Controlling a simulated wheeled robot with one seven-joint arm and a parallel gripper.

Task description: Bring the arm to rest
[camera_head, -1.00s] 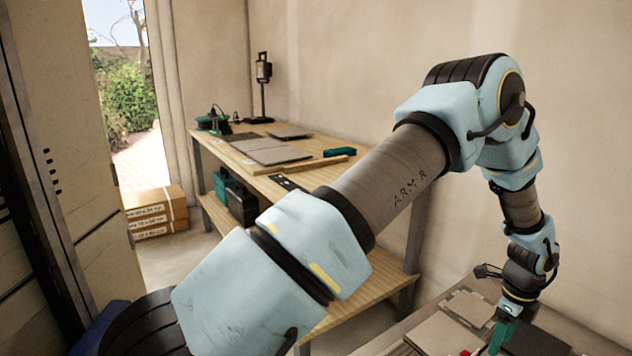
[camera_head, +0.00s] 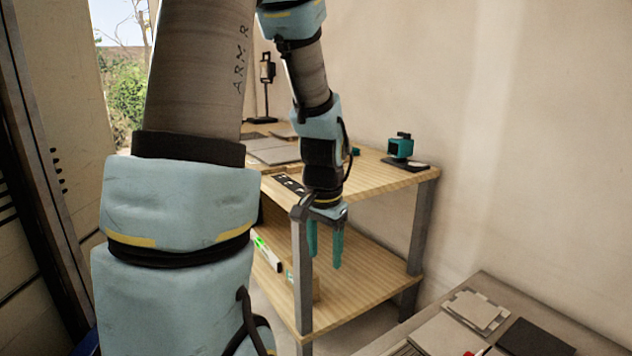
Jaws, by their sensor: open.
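My gripper (camera_head: 325,245) hangs at the end of my arm, fingers pointing down. Its two teal fingers are apart with nothing between them. In the picture it overlaps the near leg and front edge of the wooden workbench (camera_head: 385,180). I cannot tell how close it is to the bench. My arm rises at the left of the picture and bends down to the gripper. Its upper part leaves the top of the frame.
The bench top holds grey tiles (camera_head: 275,152), a lamp (camera_head: 267,85) and a teal tool (camera_head: 401,147). A level (camera_head: 267,255) lies on its lower shelf. At bottom right, a low surface (camera_head: 484,284) holds tiles, including a dark tile (camera_head: 537,345).

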